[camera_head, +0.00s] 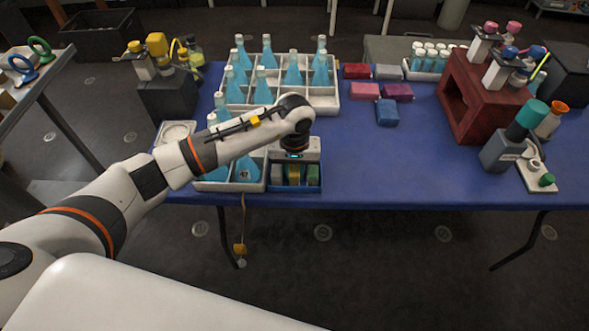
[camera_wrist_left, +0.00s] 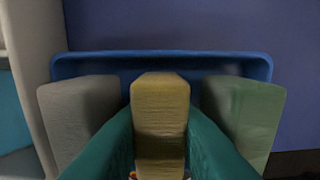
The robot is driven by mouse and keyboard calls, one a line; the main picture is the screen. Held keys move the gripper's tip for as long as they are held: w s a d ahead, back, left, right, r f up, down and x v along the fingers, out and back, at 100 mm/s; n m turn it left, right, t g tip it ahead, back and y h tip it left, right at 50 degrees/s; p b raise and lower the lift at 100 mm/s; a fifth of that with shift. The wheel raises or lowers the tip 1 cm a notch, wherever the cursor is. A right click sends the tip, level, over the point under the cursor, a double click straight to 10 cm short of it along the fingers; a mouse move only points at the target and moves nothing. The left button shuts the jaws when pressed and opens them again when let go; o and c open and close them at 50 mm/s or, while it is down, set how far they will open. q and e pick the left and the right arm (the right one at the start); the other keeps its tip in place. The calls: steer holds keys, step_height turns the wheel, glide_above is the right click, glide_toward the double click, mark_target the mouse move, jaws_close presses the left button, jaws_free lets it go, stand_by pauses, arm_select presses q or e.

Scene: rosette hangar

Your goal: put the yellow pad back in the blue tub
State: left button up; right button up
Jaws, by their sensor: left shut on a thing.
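The blue tub (camera_head: 317,186) stands at the front edge of the blue table; its far rim (camera_wrist_left: 160,58) crosses the left wrist view. My left gripper (camera_head: 293,166) points down over it. In the wrist view its teal fingers (camera_wrist_left: 160,118) are shut on the yellow pad (camera_wrist_left: 160,100). The pad is upright between a grey pad (camera_wrist_left: 78,115) on the left and a green pad (camera_wrist_left: 245,115) on the right, with narrow gaps. It appears within the tub's outline; whether it touches the bottom is hidden. My right gripper is out of view.
A white divided crate (camera_head: 327,98) with several blue bottles stands behind and left of the tub. Colored blocks (camera_head: 387,112) lie farther back. A dark red box (camera_head: 475,105) and bottles stand at right. The table's middle is clear.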

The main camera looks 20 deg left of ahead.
mark_target(295, 168)
arm_select(q)
steer(key=o, duration=0.6)
steer(key=shift+r+p, duration=0.15)
steer(key=shift+p, duration=0.2)
step_height(295, 168, up, 12)
steer(key=shift+b, duration=0.55)
